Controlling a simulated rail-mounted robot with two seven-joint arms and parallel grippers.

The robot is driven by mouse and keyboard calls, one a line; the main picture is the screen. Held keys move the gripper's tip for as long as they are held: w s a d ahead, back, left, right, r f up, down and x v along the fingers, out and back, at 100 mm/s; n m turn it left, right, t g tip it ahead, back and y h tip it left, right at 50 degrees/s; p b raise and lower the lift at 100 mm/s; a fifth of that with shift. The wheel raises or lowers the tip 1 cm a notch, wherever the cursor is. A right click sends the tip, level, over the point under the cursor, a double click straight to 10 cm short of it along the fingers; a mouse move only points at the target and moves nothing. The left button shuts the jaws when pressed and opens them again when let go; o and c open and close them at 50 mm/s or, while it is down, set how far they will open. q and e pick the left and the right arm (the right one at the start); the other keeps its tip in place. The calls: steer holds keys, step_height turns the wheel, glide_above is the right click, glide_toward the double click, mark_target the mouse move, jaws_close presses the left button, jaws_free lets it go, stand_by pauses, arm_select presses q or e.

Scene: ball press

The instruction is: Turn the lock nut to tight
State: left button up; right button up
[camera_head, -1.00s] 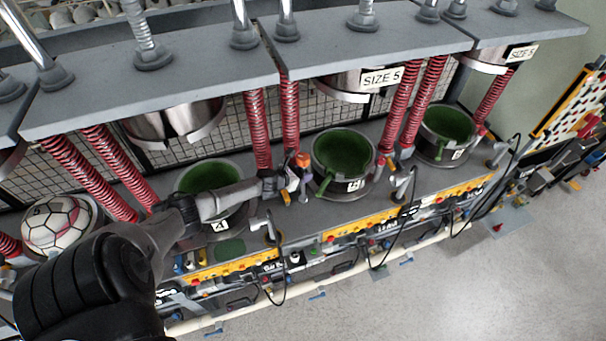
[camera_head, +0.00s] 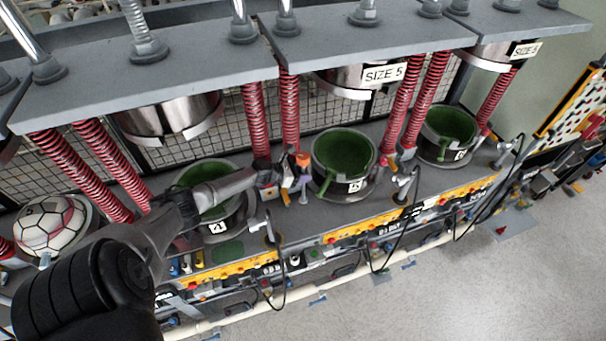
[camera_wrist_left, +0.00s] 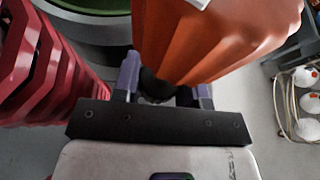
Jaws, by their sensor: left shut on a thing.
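The lock nut appears to be the orange fluted knob (camera_head: 303,160) beside the middle press pot. It fills the upper part of the left wrist view (camera_wrist_left: 215,40). My left gripper (camera_head: 298,182) is at this knob, reaching in from the left. In the left wrist view its two purple-grey fingers (camera_wrist_left: 165,85) stand either side of a dark part at the knob's near lower side. The gripper is shut on the lock nut; the exact contact is partly hidden. My right gripper is not in view.
Red coil springs (camera_head: 290,115) stand close behind the knob. A green-lined pot (camera_head: 345,155) is just right of it, and another pot (camera_head: 212,200) lies under my left arm. A patterned ball (camera_head: 50,225) sits at left. Open floor (camera_head: 440,290) lies at lower right.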

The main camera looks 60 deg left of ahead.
arm_select(q)
steer(key=o, duration=0.9)
steer(key=v, duration=1.3)
steer(key=shift+s+r, duration=0.1)
steer(key=shift+s, duration=0.25)
